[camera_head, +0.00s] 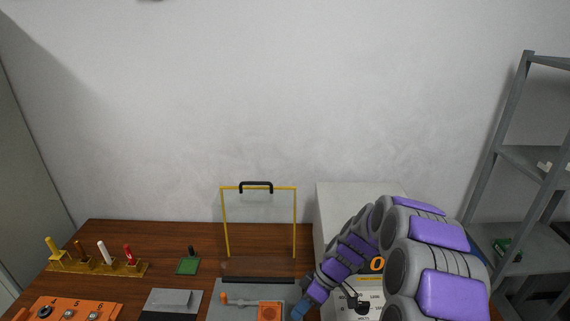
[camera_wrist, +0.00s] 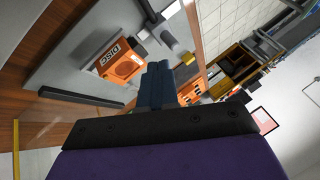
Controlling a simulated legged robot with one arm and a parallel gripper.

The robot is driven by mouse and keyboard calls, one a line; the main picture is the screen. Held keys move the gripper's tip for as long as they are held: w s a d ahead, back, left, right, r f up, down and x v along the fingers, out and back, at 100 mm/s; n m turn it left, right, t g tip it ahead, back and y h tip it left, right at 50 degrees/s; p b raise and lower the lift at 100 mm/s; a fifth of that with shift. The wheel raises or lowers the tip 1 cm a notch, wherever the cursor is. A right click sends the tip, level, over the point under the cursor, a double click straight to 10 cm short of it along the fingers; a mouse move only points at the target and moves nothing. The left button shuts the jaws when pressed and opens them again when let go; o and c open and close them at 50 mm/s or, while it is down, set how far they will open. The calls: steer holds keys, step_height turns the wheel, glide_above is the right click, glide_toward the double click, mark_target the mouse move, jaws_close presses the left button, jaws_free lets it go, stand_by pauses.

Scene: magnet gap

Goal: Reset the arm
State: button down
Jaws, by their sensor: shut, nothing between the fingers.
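My gripper (camera_wrist: 157,85) shows in the wrist view as two blue fingers pressed together, with nothing between them. In the head view my purple and grey arm reaches in from the lower right, and the blue gripper tip (camera_head: 304,306) is low, just right of a grey plate.
A yellow frame with a black handle (camera_head: 257,187) stands on the wooden table (camera_head: 215,236). A white box (camera_head: 335,195) is behind my arm. A yellow rack (camera_head: 98,268) with several coloured pegs, a green block (camera_head: 188,266) and an orange panel (camera_head: 70,308) lie left. A grey shelf (camera_head: 525,160) stands right.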

steer(key=s+r+m+h, duration=0.2)
steer(key=s+r+m, duration=0.2)
steer(key=s+r, duration=0.65)
steer(key=s+d+r+m+h, duration=0.1)
steer(key=s+d+m, duration=0.1)
steer(key=s, duration=0.5)
steer(key=s+d+r+m+h, duration=0.2)
steer(key=s+d+m, duration=0.1)
steer(key=s, duration=0.3)
steer(key=s+d+r+m+t+h, duration=0.1)
steer(key=s+d+r+m, duration=0.1)
steer(key=s, duration=0.5)
steer(key=shift+s+d+r+m+h, duration=0.2)
steer(key=shift+s+d+m+h, duration=0.15)
steer(key=shift+d+m, duration=0.65)
steer(key=shift+a, duration=0.55)
steer(key=shift+d, duration=0.15)
